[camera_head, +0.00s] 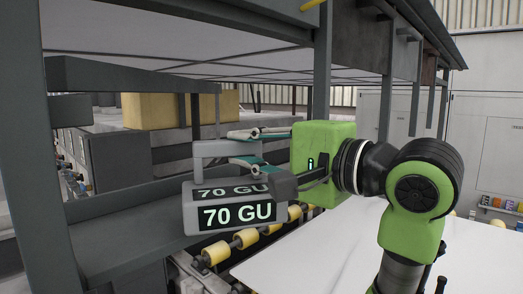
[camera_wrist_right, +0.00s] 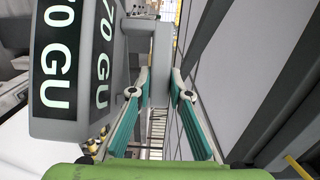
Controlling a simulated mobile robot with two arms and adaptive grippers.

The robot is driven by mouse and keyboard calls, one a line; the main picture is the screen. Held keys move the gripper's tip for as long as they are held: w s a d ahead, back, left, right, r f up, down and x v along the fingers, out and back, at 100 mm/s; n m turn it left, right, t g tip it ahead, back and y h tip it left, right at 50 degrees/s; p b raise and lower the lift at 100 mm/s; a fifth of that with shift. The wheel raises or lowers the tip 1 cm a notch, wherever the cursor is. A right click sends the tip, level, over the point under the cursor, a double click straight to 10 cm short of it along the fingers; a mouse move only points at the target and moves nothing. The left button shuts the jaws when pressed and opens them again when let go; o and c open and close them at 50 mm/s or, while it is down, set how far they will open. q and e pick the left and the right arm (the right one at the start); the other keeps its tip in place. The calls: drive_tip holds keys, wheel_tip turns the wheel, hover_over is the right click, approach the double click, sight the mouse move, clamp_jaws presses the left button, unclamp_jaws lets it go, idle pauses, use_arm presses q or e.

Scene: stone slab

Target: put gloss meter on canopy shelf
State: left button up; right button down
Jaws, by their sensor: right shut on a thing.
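The gloss meter (camera_head: 241,216) is a grey box with black displays reading "70 GU" and a grey handle on top. My right gripper (camera_head: 246,148) is shut on this handle, its teal fingers on both sides of it. The meter also shows large in the right wrist view (camera_wrist_right: 78,65), at the upper left, with the handle between the fingertips (camera_wrist_right: 161,75). A grey shelf (camera_head: 130,222) lies under the canopy at the left. The meter overlaps the shelf's right end in the head view; I cannot tell whether they touch. My left gripper is not in view.
Grey posts (camera_head: 322,75) hold up the canopy (camera_head: 200,28) and stand near the gripper. A yellow roller conveyor (camera_head: 245,238) and a white slab (camera_head: 325,245) lie lower down. A tan block (camera_head: 165,110) is behind. The shelf's visible top looks clear.

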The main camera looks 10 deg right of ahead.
drive_tip(key=f+x, duration=0.2)
drive_tip(key=x, duration=0.9)
drive_tip(key=shift+b, duration=0.45)
drive_tip(key=shift+r, duration=0.1)
drive_tip(key=c, duration=1.8)
unclamp_jaws()
drive_tip(key=shift+s, duration=0.1)
